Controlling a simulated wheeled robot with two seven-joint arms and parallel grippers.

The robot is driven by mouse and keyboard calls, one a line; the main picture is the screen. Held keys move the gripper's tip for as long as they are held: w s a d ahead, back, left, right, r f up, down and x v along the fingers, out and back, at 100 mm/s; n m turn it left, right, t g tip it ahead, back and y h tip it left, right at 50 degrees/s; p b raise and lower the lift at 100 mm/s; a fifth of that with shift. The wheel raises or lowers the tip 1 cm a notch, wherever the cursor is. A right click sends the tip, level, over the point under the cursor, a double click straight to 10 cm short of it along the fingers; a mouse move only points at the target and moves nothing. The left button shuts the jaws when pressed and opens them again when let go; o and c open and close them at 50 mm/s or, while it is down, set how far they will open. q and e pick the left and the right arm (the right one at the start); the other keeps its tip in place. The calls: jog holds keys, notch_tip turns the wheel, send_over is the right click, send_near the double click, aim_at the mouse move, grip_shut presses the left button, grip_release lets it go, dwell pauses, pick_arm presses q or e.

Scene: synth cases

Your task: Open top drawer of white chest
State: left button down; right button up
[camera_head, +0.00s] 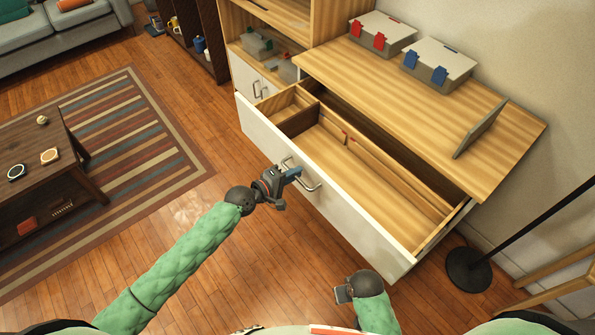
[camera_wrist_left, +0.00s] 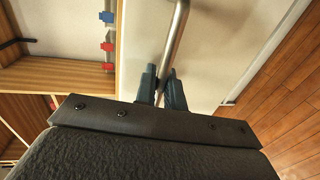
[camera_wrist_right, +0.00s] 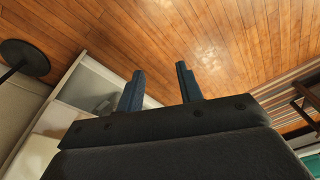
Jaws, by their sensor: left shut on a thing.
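The top drawer (camera_head: 335,200) of the white chest stands pulled well out, with a white front and wooden compartments inside. Its metal bar handle (camera_head: 313,181) is on the middle of the front. My left gripper (camera_head: 290,174) is at the handle; in the left wrist view its blue fingers (camera_wrist_left: 163,88) are closed on the handle bar (camera_wrist_left: 177,38). The chest's wooden top (camera_head: 400,90) is behind the drawer. My right gripper (camera_head: 342,294) is low in front of the drawer; in the right wrist view its fingers (camera_wrist_right: 160,85) are apart with nothing between them.
Two lidded boxes, one with red clips (camera_head: 382,33) and one with blue clips (camera_head: 440,63), and a tilted panel (camera_head: 480,128) stand on the chest top. A black lamp base (camera_head: 468,270) is at right. A striped rug (camera_head: 140,150) and dark table (camera_head: 45,165) are at left. Floor between is clear.

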jog(key=shift+s+f, duration=0.15)
jog(key=shift+f, duration=0.05)
pick_arm(q)
jog(key=c, duration=1.6)
grip_release()
jog(key=shift+s+a, duration=0.1)
